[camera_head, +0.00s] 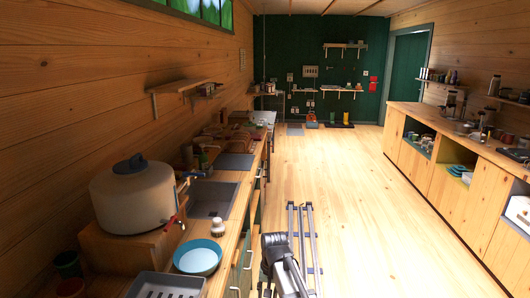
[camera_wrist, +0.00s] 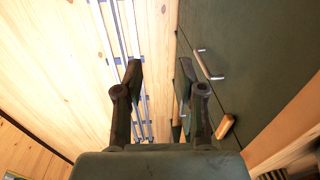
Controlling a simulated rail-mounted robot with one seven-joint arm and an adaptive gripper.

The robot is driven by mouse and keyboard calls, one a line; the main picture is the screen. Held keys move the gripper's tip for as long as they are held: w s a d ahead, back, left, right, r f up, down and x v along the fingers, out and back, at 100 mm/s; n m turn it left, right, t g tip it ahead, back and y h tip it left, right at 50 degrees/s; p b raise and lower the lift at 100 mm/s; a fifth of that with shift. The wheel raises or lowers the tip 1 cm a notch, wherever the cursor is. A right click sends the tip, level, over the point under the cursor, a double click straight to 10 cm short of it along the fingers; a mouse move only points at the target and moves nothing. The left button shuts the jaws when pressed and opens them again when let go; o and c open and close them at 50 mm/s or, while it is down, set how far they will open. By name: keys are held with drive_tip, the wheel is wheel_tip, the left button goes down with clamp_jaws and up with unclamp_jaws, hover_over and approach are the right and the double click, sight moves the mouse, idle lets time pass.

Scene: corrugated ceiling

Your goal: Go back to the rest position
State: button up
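In the wrist view my gripper (camera_wrist: 159,75) points down past the counter front. Its two dark fingers stand apart with nothing between them, so it is open and empty. The wooden floor (camera_wrist: 55,65) lies below on the left, and the dark green cabinet front (camera_wrist: 245,75) is close on the right. In the head view my grey arm shows at the bottom centre, beside the counter (camera_head: 224,250); the gripper's fingers cannot be made out there.
Metal rails (camera_head: 302,225) run along the floor. The counter holds a white tank (camera_head: 135,200), a sink (camera_head: 212,198), a blue bowl (camera_head: 197,257) and a small brush (camera_head: 218,227). Cabinet handles (camera_wrist: 205,63) stick out near my gripper. The middle floor (camera_head: 350,190) is clear.

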drive_tip(key=s+d+f+h, duration=0.1)
drive_tip(key=s+d+f, duration=1.5)
drive_tip(key=s+f, duration=0.25)
drive_tip(key=s+f+g, duration=0.2)
drive_tip(key=s+f, duration=0.3)
drive_tip(key=s, duration=0.4)
drive_tip(key=s+f+g, duration=0.2)
drive_tip(key=s+f, duration=0.3)
drive_tip(key=s, duration=0.4)
drive_tip(key=s+f+g, duration=0.3)
drive_tip(key=s+f, duration=0.2)
drive_tip(key=s, duration=0.5)
drive_tip(key=shift+f+n, duration=0.4)
